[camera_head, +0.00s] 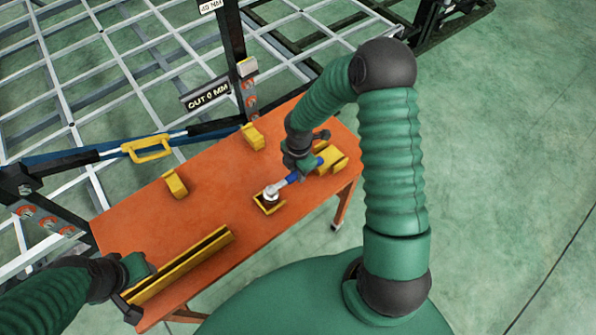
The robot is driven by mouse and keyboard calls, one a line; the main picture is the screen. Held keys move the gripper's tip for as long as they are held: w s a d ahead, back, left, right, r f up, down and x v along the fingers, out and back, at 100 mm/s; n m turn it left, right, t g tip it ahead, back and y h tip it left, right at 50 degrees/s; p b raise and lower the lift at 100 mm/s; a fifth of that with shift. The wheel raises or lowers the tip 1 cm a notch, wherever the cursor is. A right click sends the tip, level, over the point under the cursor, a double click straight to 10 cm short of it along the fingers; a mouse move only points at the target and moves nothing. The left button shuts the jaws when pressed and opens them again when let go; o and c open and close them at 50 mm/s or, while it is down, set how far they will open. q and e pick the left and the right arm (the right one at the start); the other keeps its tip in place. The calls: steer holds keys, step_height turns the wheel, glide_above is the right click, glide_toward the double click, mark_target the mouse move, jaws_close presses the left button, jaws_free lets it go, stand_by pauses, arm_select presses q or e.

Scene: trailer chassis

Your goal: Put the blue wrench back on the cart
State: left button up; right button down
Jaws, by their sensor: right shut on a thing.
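The blue wrench (293,179) is at the right part of the orange cart (210,207). Its silver head (271,194) is at a small yellow square holder (268,205), and its blue handle reaches up and right toward a yellow block holder (331,159). My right gripper (307,167) is shut on the wrench's blue handle, low above the cart top. The gripper hides part of the handle, and I cannot tell whether the wrench touches its holders. My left gripper (134,290) is at the cart's lower left corner, beside the long yellow rail; its fingers are unclear.
The long yellow slotted rail (180,266) lies along the cart's near edge. Two small yellow brackets (175,184) (252,137) stand at the far edge. Behind is a metal chassis frame with a blue-and-black bar with a yellow handle (147,149) and an "OUT 0 MM" sign (207,95).

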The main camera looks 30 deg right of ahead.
steer(key=shift+s+f, duration=0.3)
steer(key=shift+s, duration=0.2)
steer(key=c, duration=1.5)
jaws_free()
steer(key=shift+c, duration=0.2)
steer(key=o, duration=0.4)
steer(key=shift+w+d, duration=0.1)
steer(key=shift+w, duration=0.1)
steer(key=o, duration=0.5)
steer(key=shift+w+r, duration=0.1)
steer(key=shift+r, duration=0.05)
step_height(320, 180, up, 8)
steer(key=p, duration=0.8)
steer(key=shift+p, duration=0.3)
